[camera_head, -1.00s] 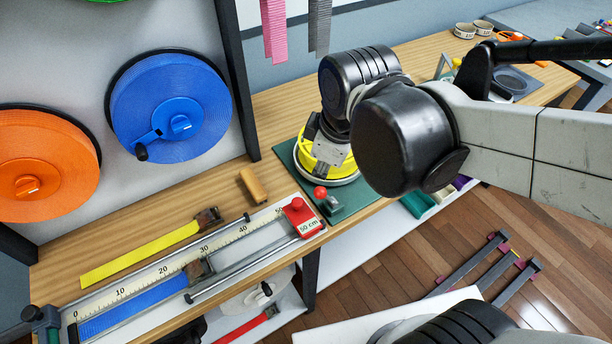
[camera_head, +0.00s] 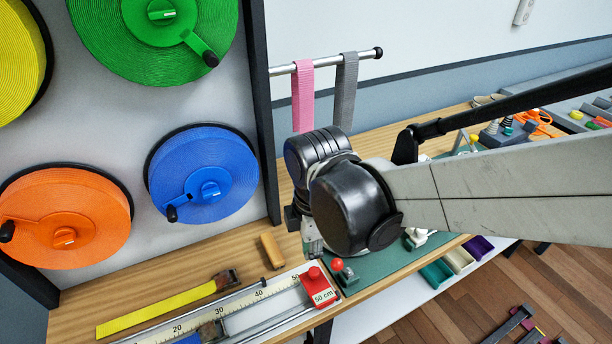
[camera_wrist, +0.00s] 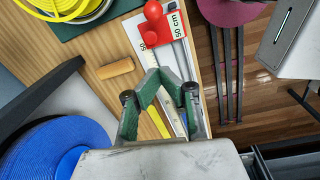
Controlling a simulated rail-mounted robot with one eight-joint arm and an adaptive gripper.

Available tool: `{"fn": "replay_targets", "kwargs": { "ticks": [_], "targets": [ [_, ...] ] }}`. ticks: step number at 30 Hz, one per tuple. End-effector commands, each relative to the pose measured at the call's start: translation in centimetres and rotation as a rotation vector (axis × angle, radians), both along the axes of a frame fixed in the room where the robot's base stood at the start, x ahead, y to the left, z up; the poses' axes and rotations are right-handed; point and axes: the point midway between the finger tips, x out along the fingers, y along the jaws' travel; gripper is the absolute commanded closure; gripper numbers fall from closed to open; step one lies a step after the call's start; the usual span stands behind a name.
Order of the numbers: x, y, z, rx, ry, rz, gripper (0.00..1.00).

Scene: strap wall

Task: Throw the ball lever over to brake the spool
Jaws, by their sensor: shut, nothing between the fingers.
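In the wrist view a red ball (camera_wrist: 153,10), apparently the lever's, shows at the top beside the red block. My gripper (camera_wrist: 160,76) is shut and empty, its green fingertips together, below the block in that view. In the head view my gripper (camera_head: 313,240) is partly hidden by my wrist, just behind the lever and block. The yellow spool (camera_wrist: 72,8) shows in part at the wrist view's top left; my arm hides it in the head view.
The red block (camera_head: 318,288) marked 50 cm has its own red knob and sits at the ruler's end. A wooden piece (camera_head: 271,251) lies nearby. Blue (camera_head: 205,172), orange (camera_head: 65,215) and green (camera_head: 150,35) spools hang on the left panel. Pink and grey straps hang behind.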

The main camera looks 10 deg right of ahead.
Motion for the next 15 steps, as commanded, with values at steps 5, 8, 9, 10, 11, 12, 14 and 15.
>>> {"fn": "replay_targets", "kwargs": {
  "ticks": [5, 8, 9, 10, 11, 12, 14, 15],
  "targets": [
    [0.1, 0.0, -0.7, 0.000, 0.000, -0.001, 1.00],
    [0.2, 0.1, -1.7, 0.000, 0.000, -0.001, 1.00],
    [0.2, 0.1, -2.3, 0.000, -0.001, -0.001, 1.00],
    [0.2, 0.1, -2.7, 0.000, -0.001, -0.001, 1.00],
    [0.2, 0.1, -3.1, 0.000, -0.001, -0.001, 1.00],
    [0.3, 0.1, -3.6, 0.000, -0.001, -0.001, 1.00],
    [0.3, 0.1, -4.4, 0.000, -0.001, -0.001, 1.00],
    [0.4, 0.1, -5.0, 0.000, -0.001, -0.001, 1.00]
  ]
}}
